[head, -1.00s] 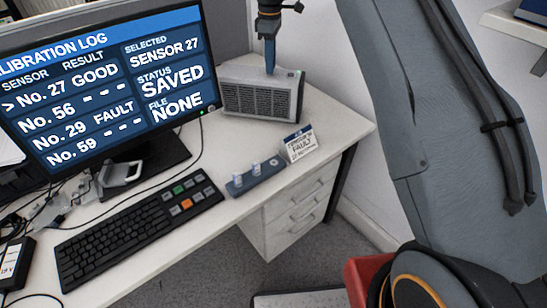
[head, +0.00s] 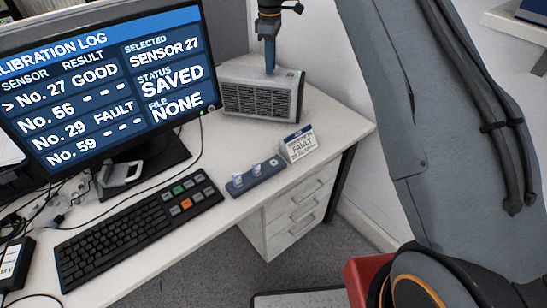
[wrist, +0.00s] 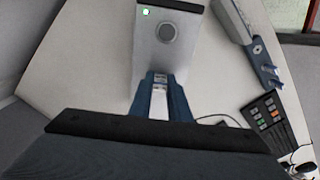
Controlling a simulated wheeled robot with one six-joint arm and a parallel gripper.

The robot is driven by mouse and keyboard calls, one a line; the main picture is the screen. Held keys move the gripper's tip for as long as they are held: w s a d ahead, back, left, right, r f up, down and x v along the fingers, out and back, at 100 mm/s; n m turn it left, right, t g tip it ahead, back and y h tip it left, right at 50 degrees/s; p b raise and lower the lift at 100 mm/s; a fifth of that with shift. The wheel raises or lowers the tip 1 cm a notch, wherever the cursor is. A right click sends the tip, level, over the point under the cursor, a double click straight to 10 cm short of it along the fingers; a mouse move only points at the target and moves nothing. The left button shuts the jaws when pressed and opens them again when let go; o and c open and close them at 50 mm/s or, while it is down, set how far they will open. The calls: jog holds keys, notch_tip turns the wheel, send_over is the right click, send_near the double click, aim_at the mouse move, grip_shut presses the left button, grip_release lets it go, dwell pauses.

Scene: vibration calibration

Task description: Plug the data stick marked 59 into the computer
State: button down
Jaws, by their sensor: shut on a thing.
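The computer (head: 262,98) is a grey box with a dark vented front, standing at the back right of the desk. Its top (wrist: 150,52) shows in the wrist view, with a round dark disc and a green light. My gripper (head: 270,72) points down at the computer's top in the head view. In the wrist view my gripper (wrist: 164,90) is shut on a white data stick (wrist: 158,103), its metal plug end facing the computer. I cannot read its number. I cannot tell whether the plug touches the computer.
A blue holder (head: 262,177) with two upright clear-topped sticks stands at the desk's front edge, beside a fault card (head: 299,143). The monitor (head: 100,88) lists No. 59 with dashes and reads FILE NONE. A keyboard (head: 120,240) lies in front. Bare desk surrounds the computer's front.

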jog(key=shift+f, duration=0.1)
dwell(0.3)
jog(key=c, duration=1.6)
grip_release()
jog(key=shift+r+p, duration=0.75)
jog(key=shift+r, duration=1.8)
jog(key=shift+r+b, duration=1.05)
jog(key=shift+r, duration=2.85)
